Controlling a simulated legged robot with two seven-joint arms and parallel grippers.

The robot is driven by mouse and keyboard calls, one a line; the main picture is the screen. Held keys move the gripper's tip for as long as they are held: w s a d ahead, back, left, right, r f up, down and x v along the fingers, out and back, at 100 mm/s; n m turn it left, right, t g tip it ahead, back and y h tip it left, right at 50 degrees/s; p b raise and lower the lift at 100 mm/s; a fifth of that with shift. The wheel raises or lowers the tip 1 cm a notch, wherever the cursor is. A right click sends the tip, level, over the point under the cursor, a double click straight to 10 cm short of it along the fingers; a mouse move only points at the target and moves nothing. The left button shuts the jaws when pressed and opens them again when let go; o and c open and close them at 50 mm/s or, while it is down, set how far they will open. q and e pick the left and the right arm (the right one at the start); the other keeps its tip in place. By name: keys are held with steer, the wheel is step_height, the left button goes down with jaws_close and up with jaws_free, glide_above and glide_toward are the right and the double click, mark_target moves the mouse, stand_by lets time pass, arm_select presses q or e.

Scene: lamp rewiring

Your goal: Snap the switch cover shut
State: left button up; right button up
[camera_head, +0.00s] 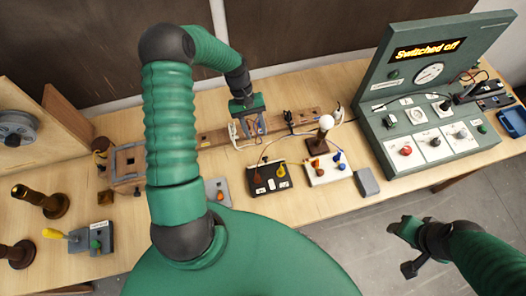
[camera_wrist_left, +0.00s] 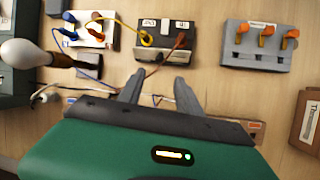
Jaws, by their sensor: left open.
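My left gripper (camera_head: 249,132) is open above the wooden strip (camera_head: 215,138) at the back of the bench. In the left wrist view its two fingers (camera_wrist_left: 158,92) are spread apart, with thin cables passing beyond and between the tips and nothing visibly gripped. I cannot pick out the switch cover for certain; the gripper body hides part of the strip. A black box (camera_head: 262,187) with two labels stands in front of the strip, with yellow and brown leads on it. My right gripper (camera_head: 408,240) hangs at lower right, off the bench; its fingers are unclear.
A white lamp bulb (camera_head: 326,122) stands on a dark base right of the left gripper. A white block (camera_head: 318,177) with coloured plugs and a grey block (camera_head: 367,184) are nearby. A green panel (camera_head: 425,95) reads "Switched off". A wooden box (camera_head: 130,162) is at left.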

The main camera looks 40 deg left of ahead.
mark_target(265, 160)
arm_select(q)
steer(key=p+x, duration=0.3)
steer(key=x, duration=0.7)
steer(key=shift+f, duration=0.75)
steer(key=shift+d, duration=0.1)
steer(key=shift+c, duration=0.4)
steer(key=shift+d+r, duration=0.1)
steer(key=c, duration=0.5)
jaws_close()
